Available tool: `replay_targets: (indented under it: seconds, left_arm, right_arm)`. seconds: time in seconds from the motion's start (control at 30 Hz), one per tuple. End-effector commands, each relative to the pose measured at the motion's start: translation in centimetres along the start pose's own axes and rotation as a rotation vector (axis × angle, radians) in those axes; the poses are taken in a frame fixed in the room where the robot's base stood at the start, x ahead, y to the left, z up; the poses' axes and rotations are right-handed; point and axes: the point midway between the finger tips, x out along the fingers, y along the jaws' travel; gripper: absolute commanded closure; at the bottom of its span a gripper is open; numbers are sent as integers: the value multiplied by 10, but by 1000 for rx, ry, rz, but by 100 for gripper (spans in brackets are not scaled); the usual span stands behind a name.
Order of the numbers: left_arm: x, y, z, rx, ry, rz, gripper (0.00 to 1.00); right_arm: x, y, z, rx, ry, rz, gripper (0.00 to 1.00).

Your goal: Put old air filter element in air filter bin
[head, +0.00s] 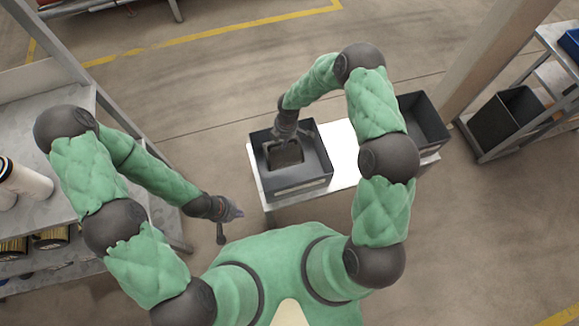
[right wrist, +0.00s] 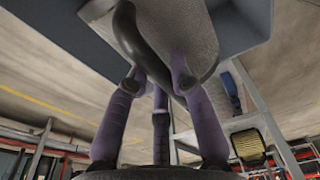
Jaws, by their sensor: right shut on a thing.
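The old air filter element (head: 286,155) shows in the head view as a dark, roughly rectangular piece inside the outline of the left dark bin (head: 303,184). My right gripper (head: 285,143) reaches down over this bin and is shut on the element. In the right wrist view the purple fingers of my right gripper (right wrist: 158,85) press against the element's grey textured body and black curved rim (right wrist: 128,30). I cannot tell if the element touches the bin floor. My left gripper (head: 230,214) hangs left of the bin, apart from it; its opening is too small to read.
The bin stands on a white-topped table (head: 341,150), with a second dark bin (head: 424,118) at its right end. A shelf (head: 32,182) with white cylinders (head: 24,180) is at the left. A rack with a dark crate (head: 506,118) is at the right.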

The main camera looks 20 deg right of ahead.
Motion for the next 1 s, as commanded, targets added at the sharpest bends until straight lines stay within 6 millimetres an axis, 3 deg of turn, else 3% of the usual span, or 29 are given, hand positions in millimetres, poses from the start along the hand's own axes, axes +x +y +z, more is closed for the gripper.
replay_targets:
  seconds: [0.3,0.57,0.8,1.0]
  left_arm:
    - [17,-6,-1,0,0,0,100]
    - [21,-8,-1,0,0,0,100]
    - [31,-11,-1,0,0,0,100]
    - [30,-11,-1,0,0,0,100]
  right_arm:
    - [53,-1,6,-12,0,-3,100]
    - [70,0,8,-11,0,-1,100]
    - [100,0,12,-10,0,-1,100]
    - [100,0,12,-10,0,0,100]
